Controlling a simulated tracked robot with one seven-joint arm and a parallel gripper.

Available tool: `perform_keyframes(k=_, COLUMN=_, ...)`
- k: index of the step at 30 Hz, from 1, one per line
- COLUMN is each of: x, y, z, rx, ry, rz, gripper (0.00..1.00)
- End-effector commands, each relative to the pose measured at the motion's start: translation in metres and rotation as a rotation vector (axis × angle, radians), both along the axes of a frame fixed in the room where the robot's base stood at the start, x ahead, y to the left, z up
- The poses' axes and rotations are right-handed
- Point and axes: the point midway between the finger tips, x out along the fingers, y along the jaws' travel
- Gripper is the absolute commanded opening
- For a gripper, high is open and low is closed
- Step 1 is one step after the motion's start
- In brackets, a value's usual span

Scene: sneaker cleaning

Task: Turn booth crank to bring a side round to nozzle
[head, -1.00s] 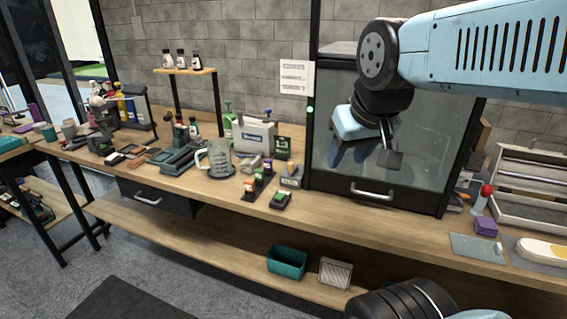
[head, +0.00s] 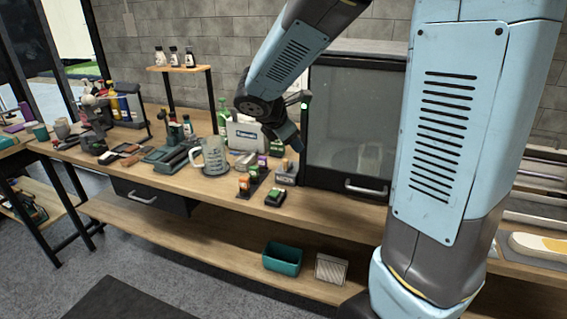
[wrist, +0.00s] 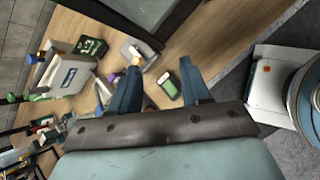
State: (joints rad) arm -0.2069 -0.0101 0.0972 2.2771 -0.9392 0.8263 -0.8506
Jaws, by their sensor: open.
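The booth (head: 357,118) is a dark cabinet with a glass front and a pale handle (head: 366,188) low on it. It stands at the back of the bench, and its door is shut. I cannot make out a crank or a nozzle; my arm covers the booth's right side. My gripper (head: 293,142) is above the bench just left of the booth. In the wrist view my gripper (wrist: 160,88) is open and empty, its two blue fingers apart. A small black device with a green top (wrist: 167,84) shows beyond the gap between them.
A measuring jug (head: 213,157), a white box (head: 244,133) and several small bottles crowd the bench left of the booth. A teal bin (head: 282,258) and a ribbed white block (head: 332,269) sit on the lower shelf. A white-and-yellow shoe sole (head: 537,246) lies at the right.

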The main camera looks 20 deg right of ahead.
Motion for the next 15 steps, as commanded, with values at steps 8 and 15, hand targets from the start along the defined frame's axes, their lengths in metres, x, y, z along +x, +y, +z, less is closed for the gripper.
perform_keyframes(k=8, x=0.052, y=0.037, z=-0.042, rx=-0.224, ry=0.145, rz=0.347, gripper=0.47)
perform_keyframes(k=15, x=0.065, y=0.045, z=-0.056, rx=-0.281, ry=0.182, rz=0.434, gripper=0.47)
